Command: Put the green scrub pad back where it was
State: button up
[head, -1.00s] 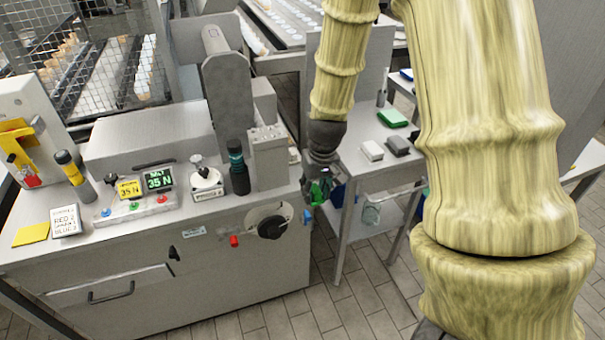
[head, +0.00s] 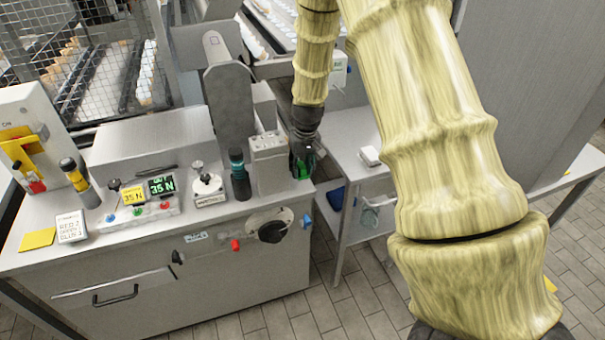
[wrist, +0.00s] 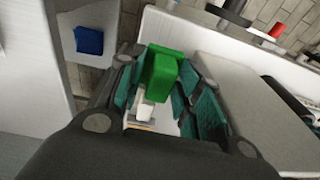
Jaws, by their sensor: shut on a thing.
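The green scrub pad (wrist: 163,72) is a bright green block between my gripper's teal-padded fingers in the wrist view. My gripper (head: 303,168) is shut on it. In the head view, a small green patch of the pad (head: 304,172) shows at the fingertips, at the right end of the steel counter (head: 225,215), just right of the grey block with knobs. The fingers hide much of the pad there. I cannot tell whether the pad touches the counter. A small pale object (wrist: 145,106) shows between the fingers in the wrist view; I cannot tell what it is.
A side table (head: 345,145) with a white block (head: 370,156) stands to the right; my arm hides part of it. A blue item (head: 336,196) is on its lower shelf. A dark bottle (head: 239,175) and grey block (head: 268,160) stand left of my gripper.

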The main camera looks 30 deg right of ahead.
aim_at(302, 175)
jog(key=shift+f+p, duration=0.4)
jog(key=shift+f, duration=1.35)
jog(key=shift+s, duration=0.1)
jog(key=o, duration=0.7)
jog(key=shift+s+r+b, duration=0.25)
jog(key=shift+r+b, duration=0.05)
jog(key=shift+r, duration=1.7)
jog(key=shift+s+r+b, duration=0.25)
jog(key=shift+r, duration=1.75)
jog(key=shift+s+r+b, duration=0.25)
jog(key=shift+r+b, duration=0.05)
jog(key=shift+r, duration=1.7)
